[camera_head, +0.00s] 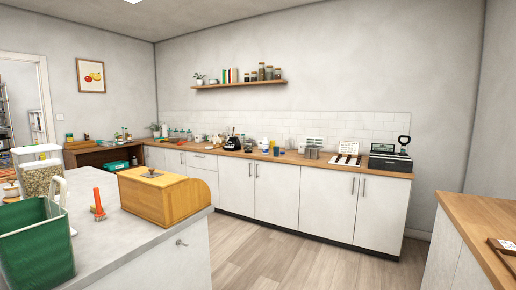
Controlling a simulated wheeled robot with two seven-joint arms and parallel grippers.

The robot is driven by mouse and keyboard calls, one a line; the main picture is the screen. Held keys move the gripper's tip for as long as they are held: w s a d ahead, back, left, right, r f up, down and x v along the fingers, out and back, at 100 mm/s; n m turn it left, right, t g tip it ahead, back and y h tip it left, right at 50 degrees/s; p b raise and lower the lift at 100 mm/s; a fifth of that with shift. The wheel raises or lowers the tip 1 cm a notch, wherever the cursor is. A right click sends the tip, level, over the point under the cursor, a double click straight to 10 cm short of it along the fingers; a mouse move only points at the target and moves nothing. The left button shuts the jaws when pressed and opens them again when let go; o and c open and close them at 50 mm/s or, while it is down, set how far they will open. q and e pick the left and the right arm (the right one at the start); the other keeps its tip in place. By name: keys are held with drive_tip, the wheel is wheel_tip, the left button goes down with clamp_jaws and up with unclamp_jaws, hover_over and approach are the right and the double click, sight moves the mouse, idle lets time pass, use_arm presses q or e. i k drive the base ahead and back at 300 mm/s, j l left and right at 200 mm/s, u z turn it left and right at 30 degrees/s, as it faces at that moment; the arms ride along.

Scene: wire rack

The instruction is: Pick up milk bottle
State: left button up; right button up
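I cannot make out a milk bottle for certain. Several small bottles and containers, some of them white (264,144), stand on the far wooden counter (310,162), too small to tell apart. Neither of my grippers is in the head view.
A grey-topped island (116,232) at the near left holds a green bin (35,245), an orange-red brush (98,205), a clear container (40,178) and a wooden bread box (165,196). Another counter (480,215) is at the right. Wooden floor (270,255) between is clear.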

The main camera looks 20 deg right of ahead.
sight(266, 143)
drive_tip(key=i+j+z, duration=0.1)
drive_tip(key=i+z, duration=0.15)
drive_tip(key=i, duration=0.2)
drive_tip(key=i+j+z, duration=0.2)
drive_tip(key=i, duration=0.25)
drive_tip(key=i+l+z, duration=0.25)
drive_tip(key=i+z, duration=0.15)
drive_tip(key=i, duration=0.15)
drive_tip(key=i+z, duration=0.35)
drive_tip(key=i, duration=0.25)
drive_tip(key=i+j+z, duration=0.1)
drive_tip(key=i+z, duration=0.3)
drive_tip(key=i, duration=0.2)
drive_tip(key=i+j+u, duration=0.15)
drive_tip(key=i+u, duration=0.2)
drive_tip(key=i, duration=0.15)
drive_tip(key=i+u, duration=0.35)
drive_tip(key=i, duration=0.15)
drive_tip(key=i+l+u, duration=0.15)
drive_tip(key=i+u, duration=0.2)
drive_tip(key=i, duration=0.15)
drive_tip(key=i+l+u, duration=0.4)
drive_tip(key=i+j, duration=0.1)
